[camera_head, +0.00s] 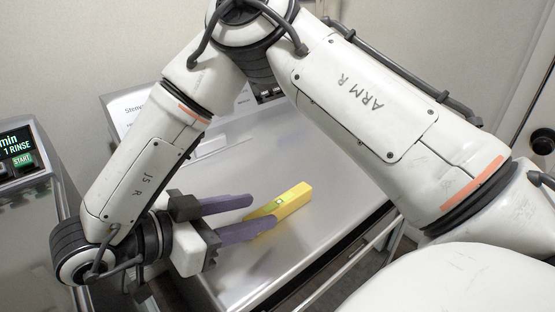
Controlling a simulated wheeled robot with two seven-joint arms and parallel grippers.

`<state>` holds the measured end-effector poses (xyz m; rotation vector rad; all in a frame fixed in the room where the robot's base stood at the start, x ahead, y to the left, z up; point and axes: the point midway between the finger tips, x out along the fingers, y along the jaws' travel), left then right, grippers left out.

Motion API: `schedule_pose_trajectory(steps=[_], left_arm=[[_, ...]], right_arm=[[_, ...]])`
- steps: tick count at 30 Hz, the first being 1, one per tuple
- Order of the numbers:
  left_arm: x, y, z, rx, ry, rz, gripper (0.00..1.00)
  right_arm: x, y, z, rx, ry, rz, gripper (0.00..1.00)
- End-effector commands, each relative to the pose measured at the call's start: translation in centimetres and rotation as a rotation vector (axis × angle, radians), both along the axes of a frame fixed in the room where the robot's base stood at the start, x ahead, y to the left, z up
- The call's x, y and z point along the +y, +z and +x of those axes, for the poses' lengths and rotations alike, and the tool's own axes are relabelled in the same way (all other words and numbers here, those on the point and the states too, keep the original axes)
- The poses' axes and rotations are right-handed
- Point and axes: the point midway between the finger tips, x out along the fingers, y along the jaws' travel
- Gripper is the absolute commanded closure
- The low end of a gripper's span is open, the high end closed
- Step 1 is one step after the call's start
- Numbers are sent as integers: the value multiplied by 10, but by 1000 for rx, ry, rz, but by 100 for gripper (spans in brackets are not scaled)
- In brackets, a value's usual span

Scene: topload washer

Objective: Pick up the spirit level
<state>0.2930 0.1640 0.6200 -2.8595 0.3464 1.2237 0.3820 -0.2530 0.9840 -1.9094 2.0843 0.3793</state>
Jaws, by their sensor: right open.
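The spirit level is a yellow bar (293,201) with a small greenish vial. It lies slanted on the shiny metal top of an appliance (330,165). My right gripper (252,213) comes from the left, with its two purple fingers spread open. The fingertips are at the level's left end in the picture. The lower finger overlaps that end, so part of it is hidden. I cannot tell whether the finger touches it. My left gripper does not show.
A second appliance with a lit display (17,150) stands at the left. A pale panel with lettering (130,108) rises behind the metal top, partly behind my right arm. The metal top has free room around the level. A round dark knob (541,141) is at the right edge.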

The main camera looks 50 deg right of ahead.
Motion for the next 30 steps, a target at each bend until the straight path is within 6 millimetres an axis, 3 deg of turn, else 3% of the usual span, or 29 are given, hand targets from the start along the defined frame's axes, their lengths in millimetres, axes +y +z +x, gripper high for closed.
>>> schedule_pose_trajectory(steps=[12, 20, 23, 28, 30], left_arm=[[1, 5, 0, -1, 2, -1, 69], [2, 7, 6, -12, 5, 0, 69], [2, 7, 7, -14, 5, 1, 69], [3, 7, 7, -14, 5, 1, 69], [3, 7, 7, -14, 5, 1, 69]], right_arm=[[-47, -17, -6, 2, -1, 0, 58], [-51, -19, -7, 0, 0, 0, 58], [-51, -19, -6, 0, 0, 0, 70], [-51, -19, -6, 0, 0, 0, 98], [-51, -19, -6, 0, 0, 0, 100]])
